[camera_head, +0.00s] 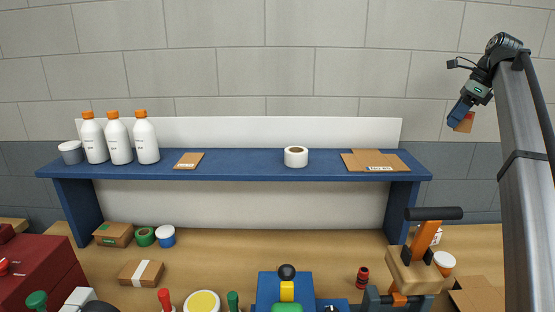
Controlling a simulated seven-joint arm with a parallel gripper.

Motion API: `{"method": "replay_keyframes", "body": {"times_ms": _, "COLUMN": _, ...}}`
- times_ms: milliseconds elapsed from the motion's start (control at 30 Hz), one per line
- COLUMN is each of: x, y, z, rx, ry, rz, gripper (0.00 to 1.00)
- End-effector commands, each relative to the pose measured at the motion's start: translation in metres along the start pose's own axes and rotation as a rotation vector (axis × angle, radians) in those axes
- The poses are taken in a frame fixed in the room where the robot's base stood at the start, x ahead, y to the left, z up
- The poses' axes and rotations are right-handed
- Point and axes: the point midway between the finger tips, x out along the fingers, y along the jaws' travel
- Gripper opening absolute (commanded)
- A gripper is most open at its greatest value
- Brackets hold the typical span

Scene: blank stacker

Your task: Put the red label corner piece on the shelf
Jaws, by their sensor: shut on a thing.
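My gripper (460,112) is high at the upper right, in front of the block wall. It is shut on a small brown-orange piece (467,122), partly hidden by the blue fingers. I cannot make out a red label on it, so I cannot tell for sure that it is the corner piece. The blue shelf (240,170) runs across the middle of the view. My gripper is above and to the right of the shelf's right end, apart from it.
On the shelf stand a grey cup (71,153), several white orange-capped bottles (119,142), a flat cardboard piece (188,160), a white tape roll (296,157) and larger flat cardboard (372,160). Bare stretches lie between them. The bench below is crowded; an orange-handled tool (425,240) stands at right.

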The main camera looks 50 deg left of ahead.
Motion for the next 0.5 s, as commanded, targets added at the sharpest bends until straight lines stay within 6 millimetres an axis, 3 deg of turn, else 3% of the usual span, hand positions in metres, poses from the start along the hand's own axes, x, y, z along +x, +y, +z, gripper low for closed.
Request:
{"method": "replay_keyframes", "body": {"times_ms": 33, "x": -0.008, "y": 0.001, "z": 0.026, "rx": 0.006, "ry": 0.0, "rz": -0.005, "gripper": 0.19}}
{"method": "replay_keyframes", "body": {"times_ms": 233, "x": -0.007, "y": 0.021, "z": 0.111, "rx": 0.037, "ry": -0.001, "rz": -0.015, "gripper": 0.19}}
{"method": "replay_keyframes", "body": {"times_ms": 500, "x": 0.036, "y": 0.063, "z": 0.211, "rx": 0.037, "ry": -0.001, "rz": -0.013, "gripper": 0.19}}
